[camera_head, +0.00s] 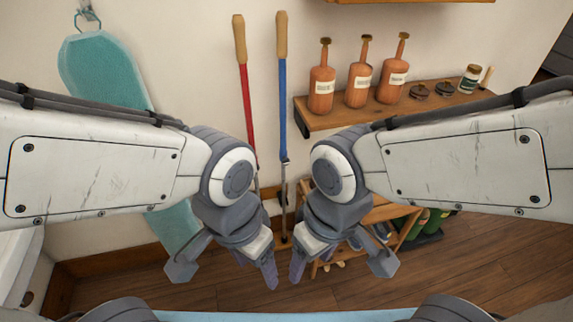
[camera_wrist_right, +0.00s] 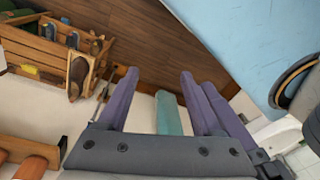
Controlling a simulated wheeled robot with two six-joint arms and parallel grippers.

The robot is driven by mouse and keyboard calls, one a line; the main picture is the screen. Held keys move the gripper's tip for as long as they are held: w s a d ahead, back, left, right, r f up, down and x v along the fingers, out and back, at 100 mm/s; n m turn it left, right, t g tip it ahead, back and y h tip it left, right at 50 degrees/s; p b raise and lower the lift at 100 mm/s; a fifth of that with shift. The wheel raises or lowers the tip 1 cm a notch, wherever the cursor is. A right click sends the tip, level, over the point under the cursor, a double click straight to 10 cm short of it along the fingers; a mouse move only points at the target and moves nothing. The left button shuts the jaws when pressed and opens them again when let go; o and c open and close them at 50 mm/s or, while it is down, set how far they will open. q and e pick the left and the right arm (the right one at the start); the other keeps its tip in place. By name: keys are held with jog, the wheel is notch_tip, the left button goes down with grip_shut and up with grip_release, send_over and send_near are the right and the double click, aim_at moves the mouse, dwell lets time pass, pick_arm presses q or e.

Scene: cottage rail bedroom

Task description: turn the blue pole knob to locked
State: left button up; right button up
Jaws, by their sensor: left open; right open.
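The blue pole (camera_head: 283,95) stands upright against the wall, with a tan grip on top. A small dark collar (camera_head: 284,161) sits where its blue part meets a thinner grey lower part; I cannot make out a knob's setting. My left gripper (camera_head: 255,266) is open and empty, low and left of the pole's lower end. My right gripper (camera_head: 311,265) is open and empty, low and right of it. The right wrist view shows its purple fingers (camera_wrist_right: 160,82) apart with nothing held between them. Neither gripper touches the pole.
A red pole (camera_head: 244,95) stands close left of the blue one. A teal ironing board (camera_head: 100,68) hangs at left. A wall shelf (camera_head: 330,121) at right holds bottles and jars. A wooden rack (camera_wrist_right: 50,50) with shoes stands low near the right gripper.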

jog(key=w+a+f+m+t+y+b, duration=0.1)
jog(key=w+a+f+t+b, duration=0.15)
jog(key=w+f, duration=0.35)
jog(key=w+a+f+t+y+b, duration=0.1)
jog(key=w+a+f+b, duration=0.2)
jog(key=w, duration=0.4)
jog(key=m+t+y+b, duration=0.1)
jog(key=m+t+b, duration=0.2)
jog(key=t+b, duration=1.3)
send_near(286, 163)
jog(key=w+b, duration=0.1)
jog(key=w, duration=0.1)
jog(key=w+a+r+g+b, duration=0.1)
jog(key=w, duration=0.2)
jog(key=w+r+g+b, duration=0.1)
jog(key=w, duration=0.2)
jog(key=shift+a, duration=0.2)
grip_shut()
